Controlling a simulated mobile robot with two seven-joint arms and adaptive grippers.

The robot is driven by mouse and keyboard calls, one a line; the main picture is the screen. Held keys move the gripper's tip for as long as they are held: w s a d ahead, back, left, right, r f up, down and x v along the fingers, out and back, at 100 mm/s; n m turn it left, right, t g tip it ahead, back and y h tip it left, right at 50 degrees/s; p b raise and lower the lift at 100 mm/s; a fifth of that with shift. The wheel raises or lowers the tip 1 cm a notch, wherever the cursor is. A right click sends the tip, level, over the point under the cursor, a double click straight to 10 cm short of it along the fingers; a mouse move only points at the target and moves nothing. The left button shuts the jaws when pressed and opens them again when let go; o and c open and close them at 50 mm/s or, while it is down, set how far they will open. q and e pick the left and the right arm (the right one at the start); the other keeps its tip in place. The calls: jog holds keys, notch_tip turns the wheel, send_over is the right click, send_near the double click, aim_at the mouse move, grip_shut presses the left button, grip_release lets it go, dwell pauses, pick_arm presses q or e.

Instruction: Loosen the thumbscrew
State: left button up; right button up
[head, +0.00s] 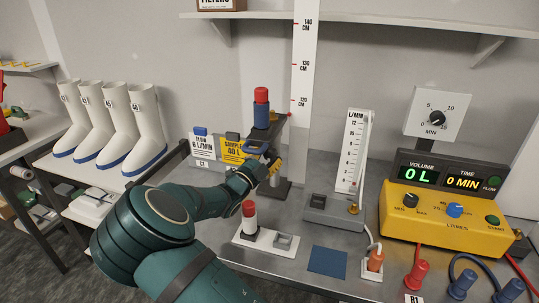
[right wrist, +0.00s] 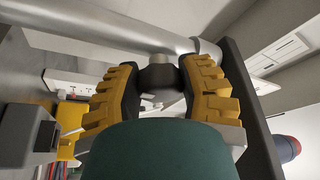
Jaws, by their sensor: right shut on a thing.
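The thumbscrew is a dark round knob (right wrist: 158,76) beside a silver pole (right wrist: 110,32) in the right wrist view. My right gripper (right wrist: 160,85) is shut on it, one yellow-padded finger on each side. In the head view my right gripper (head: 268,170) is at the stand, just below a dark holder, and hides the thumbscrew there. The holder carries an upright red-and-blue sampler (head: 261,108) beside the tall white height scale (head: 304,60). My left gripper is in neither view.
Yellow and blue cards (head: 232,150) stand left of the stand. A flow meter (head: 352,150) and a yellow timer box (head: 445,217) stand to the right. A red-and-white tube (head: 249,217) stands in a white tray in front. A blue mat (head: 327,261) lies clear.

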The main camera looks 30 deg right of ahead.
jog(key=o, duration=1.2)
jog(key=v, duration=1.2)
jog(key=shift+r, duration=0.15)
